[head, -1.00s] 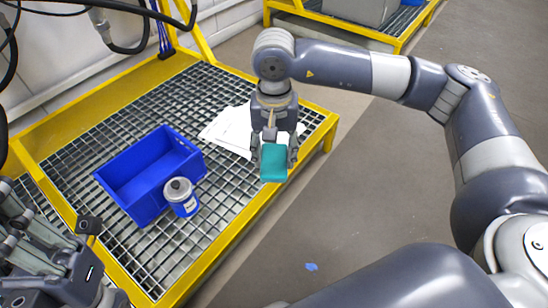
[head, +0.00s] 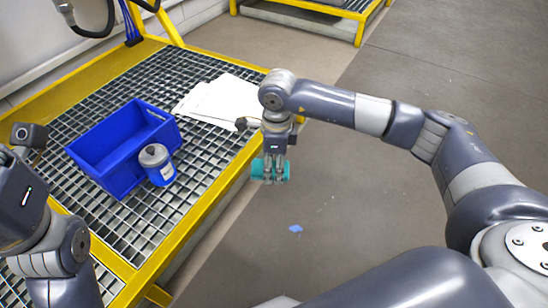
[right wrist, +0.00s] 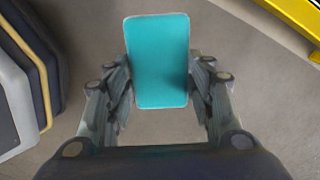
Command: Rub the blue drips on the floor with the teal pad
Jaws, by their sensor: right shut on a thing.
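The teal pad (head: 257,170) is held between the fingers of my right gripper (head: 273,176), which points down beside the yellow-edged grating. In the right wrist view the teal pad (right wrist: 157,60) sits between both fingers of the right gripper (right wrist: 160,85). The pad is above the floor, apart from it. A small patch of blue drips (head: 295,229) lies on the grey floor, lower and to the right of the pad in the head view. My left arm shows at the left edge of the head view, but its fingers are not visible.
A grated platform with a yellow rim (head: 213,198) fills the left. On it are an empty blue bin (head: 112,150), a blue-and-grey canister (head: 157,165) and white papers (head: 222,100). Open floor (head: 370,190) lies to the right. Another yellow frame (head: 300,17) stands at the back.

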